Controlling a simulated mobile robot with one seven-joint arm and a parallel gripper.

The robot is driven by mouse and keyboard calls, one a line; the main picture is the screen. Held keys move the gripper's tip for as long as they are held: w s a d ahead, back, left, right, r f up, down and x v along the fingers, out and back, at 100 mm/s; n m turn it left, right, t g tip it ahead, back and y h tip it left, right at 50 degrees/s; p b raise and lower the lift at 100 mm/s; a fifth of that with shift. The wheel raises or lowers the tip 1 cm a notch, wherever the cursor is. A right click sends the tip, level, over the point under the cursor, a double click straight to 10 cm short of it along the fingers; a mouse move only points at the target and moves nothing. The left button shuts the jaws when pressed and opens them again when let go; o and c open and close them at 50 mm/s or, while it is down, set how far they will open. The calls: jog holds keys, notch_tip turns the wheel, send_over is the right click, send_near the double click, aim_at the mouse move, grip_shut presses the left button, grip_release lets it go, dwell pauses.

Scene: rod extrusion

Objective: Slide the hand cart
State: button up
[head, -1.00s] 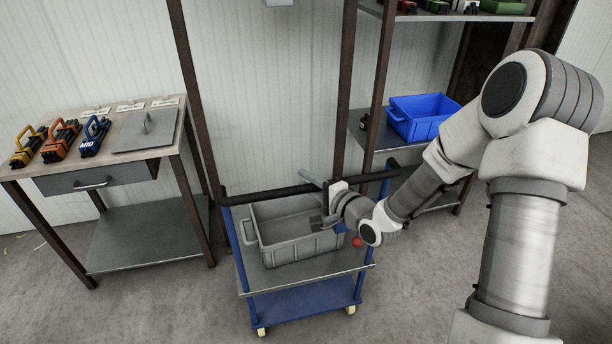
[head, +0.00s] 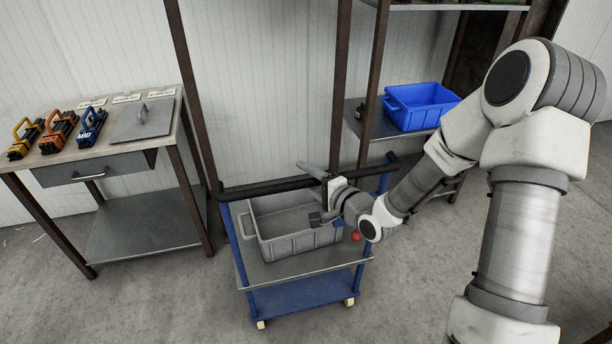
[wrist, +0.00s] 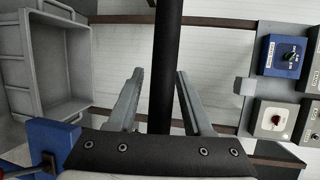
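The hand cart (head: 297,292) stands on the floor, with blue posts, a grey upper shelf, a blue lower deck and pale wheels. Its black handle bar (head: 262,187) runs across the far side, rising toward the right. My gripper (head: 318,195) is at the right part of this bar, with one finger above it and one below in the picture. In the wrist view the bar (wrist: 166,50) passes between the fingers of my gripper (wrist: 160,72). The fingers are spread, with gaps beside the bar. My wrist hides part of the cart's right side.
A grey bin (head: 297,243) sits on the cart's upper shelf. A workbench (head: 65,170) with tools and a drawer stands left. A shelf rack with a blue bin (head: 420,120) stands behind right. Floor in front of the cart (head: 190,305) is clear.

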jog(key=shift+d, duration=0.1)
jog(key=shift+p+v, duration=5.05)
jog(key=shift+v, duration=3.6)
